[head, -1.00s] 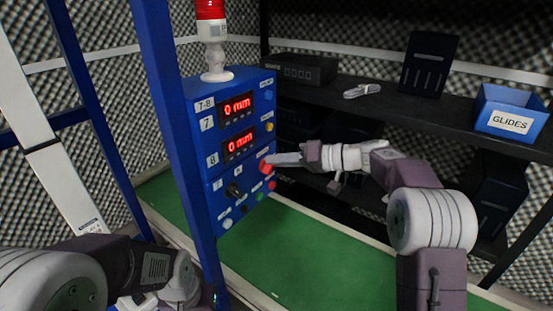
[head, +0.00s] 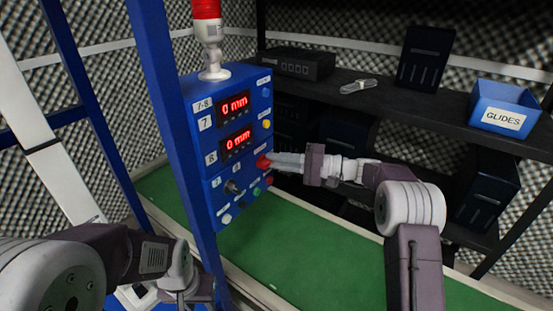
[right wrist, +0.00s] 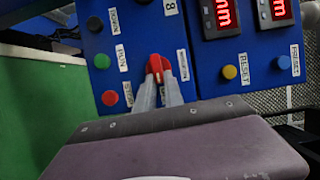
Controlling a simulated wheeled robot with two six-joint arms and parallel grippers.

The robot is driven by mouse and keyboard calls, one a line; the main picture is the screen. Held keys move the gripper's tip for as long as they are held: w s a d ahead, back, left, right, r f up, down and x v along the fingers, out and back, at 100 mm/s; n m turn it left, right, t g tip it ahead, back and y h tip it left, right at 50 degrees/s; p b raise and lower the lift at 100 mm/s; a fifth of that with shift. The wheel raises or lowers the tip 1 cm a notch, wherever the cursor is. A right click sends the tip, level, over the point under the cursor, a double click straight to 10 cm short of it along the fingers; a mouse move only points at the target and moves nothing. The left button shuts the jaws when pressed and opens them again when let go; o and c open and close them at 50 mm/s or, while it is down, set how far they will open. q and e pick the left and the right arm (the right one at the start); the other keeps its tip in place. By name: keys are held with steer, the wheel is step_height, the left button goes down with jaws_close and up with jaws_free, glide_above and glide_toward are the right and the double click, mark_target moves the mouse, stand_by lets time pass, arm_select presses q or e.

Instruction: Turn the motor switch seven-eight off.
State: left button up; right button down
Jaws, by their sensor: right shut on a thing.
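The blue control panel (head: 225,100) carries the label 7-8 and stands left of centre in the head view. A red switch knob (head: 262,162) sticks out of its right part, below the displays. It also shows in the right wrist view (right wrist: 157,62), with a white label beside it that I cannot read surely. My right gripper (head: 275,161) is shut on this knob, with one finger on each side (right wrist: 158,82). Which way the knob is turned is hard to tell. My left gripper (head: 200,290) is low at the left, away from the panel; its fingers are unclear.
Two red displays read 0 mm. Other buttons sit close by: yellow (right wrist: 229,72), blue (right wrist: 281,62), green (right wrist: 102,61) and red (right wrist: 110,98). A blue post (head: 168,120) stands before the panel's left edge. A dark shelf with a GLIDES bin (head: 505,103) is behind my right arm.

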steer(key=shift+f+m, duration=0.1)
steer(key=shift+m, duration=0.2)
steer(key=c, duration=1.4)
jaws_free()
steer(key=shift+c, duration=0.2)
steer(key=p+v, duration=0.2)
steer(key=v, duration=0.7)
steer(key=shift+s+f, duration=0.1)
